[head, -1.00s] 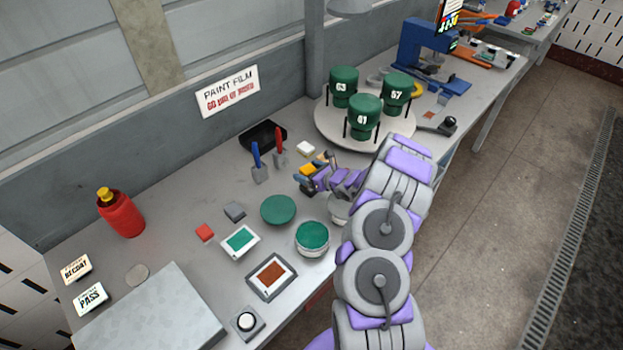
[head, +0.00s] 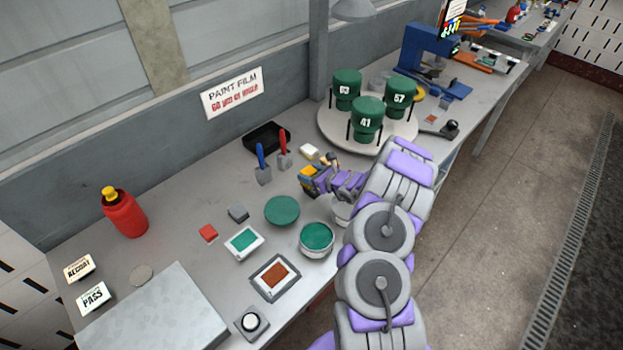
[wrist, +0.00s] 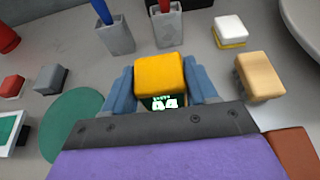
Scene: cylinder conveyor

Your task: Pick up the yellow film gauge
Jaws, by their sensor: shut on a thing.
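The yellow film gauge (wrist: 160,76) is a yellow block with a small lit display on its near side, seen in the wrist view between the two blue-grey fingers of my gripper (wrist: 160,85). My gripper is shut on it, with a finger against each side. In the head view the gauge (head: 306,173) shows as a small yellow patch at the tip of my gripper (head: 311,180), over the bench. Its underside is hidden, so I cannot tell whether it touches the bench.
A tan block (wrist: 259,76) and a white-and-yellow block (wrist: 230,31) lie close by. Holders with a blue-handled tool (head: 262,163) and a red-handled tool (head: 284,150) stand behind. A turntable (head: 330,122) with green containers is behind right. A green disc (head: 282,211) lies left.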

